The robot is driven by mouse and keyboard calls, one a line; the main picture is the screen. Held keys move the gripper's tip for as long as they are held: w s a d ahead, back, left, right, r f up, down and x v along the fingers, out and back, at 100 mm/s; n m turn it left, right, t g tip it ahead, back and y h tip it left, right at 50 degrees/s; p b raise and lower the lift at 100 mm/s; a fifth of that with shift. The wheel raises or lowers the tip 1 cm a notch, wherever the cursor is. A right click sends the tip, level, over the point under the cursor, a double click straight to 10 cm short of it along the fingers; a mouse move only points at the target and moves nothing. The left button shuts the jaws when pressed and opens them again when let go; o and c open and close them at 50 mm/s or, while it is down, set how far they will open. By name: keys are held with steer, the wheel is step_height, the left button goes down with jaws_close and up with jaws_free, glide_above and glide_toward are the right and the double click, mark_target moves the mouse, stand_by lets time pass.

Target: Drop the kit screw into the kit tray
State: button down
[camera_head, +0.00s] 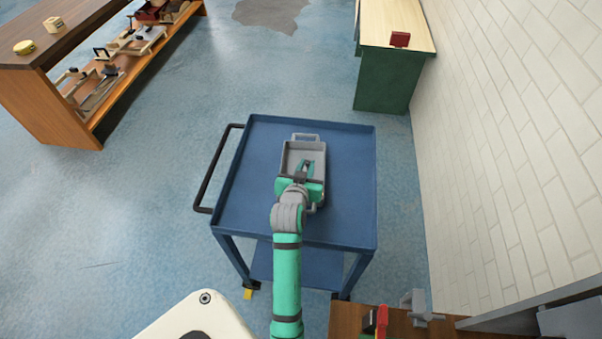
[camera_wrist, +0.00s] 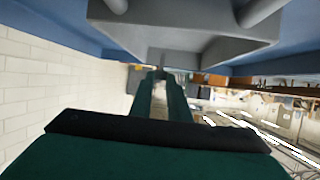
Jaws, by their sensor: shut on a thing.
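The kit tray (camera_head: 290,150), a grey open box with a handle at its far end, lies on the blue cart. In the wrist view the grey tray (camera_wrist: 185,35) fills the top of the picture, close beside the fingers. My gripper (camera_head: 306,167) is over the tray in the head view, its green fingers pointing to the far end. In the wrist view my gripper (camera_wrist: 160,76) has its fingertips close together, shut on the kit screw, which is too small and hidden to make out.
The blue cart (camera_head: 352,190) has a raised rim, a black handle on the left, and bare top around the tray. A white brick wall (camera_head: 510,140) stands to the right. A green workbench (camera_head: 385,80) is behind, and a wooden shelf bench (camera_head: 60,115) at far left.

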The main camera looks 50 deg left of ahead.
steer(key=shift+d+f, duration=0.2)
steer(key=shift+f, duration=0.45)
steer(key=shift+s+a+f, duration=0.15)
steer(key=shift+s+a, duration=0.05)
steer(key=shift+s, duration=0.05)
steer(key=c, duration=1.6)
jaws_free()
steer(key=shift+d, duration=0.1)
steer(key=v, duration=1)
steer(key=shift+s+d, duration=0.2)
steer(key=shift+s, duration=0.1)
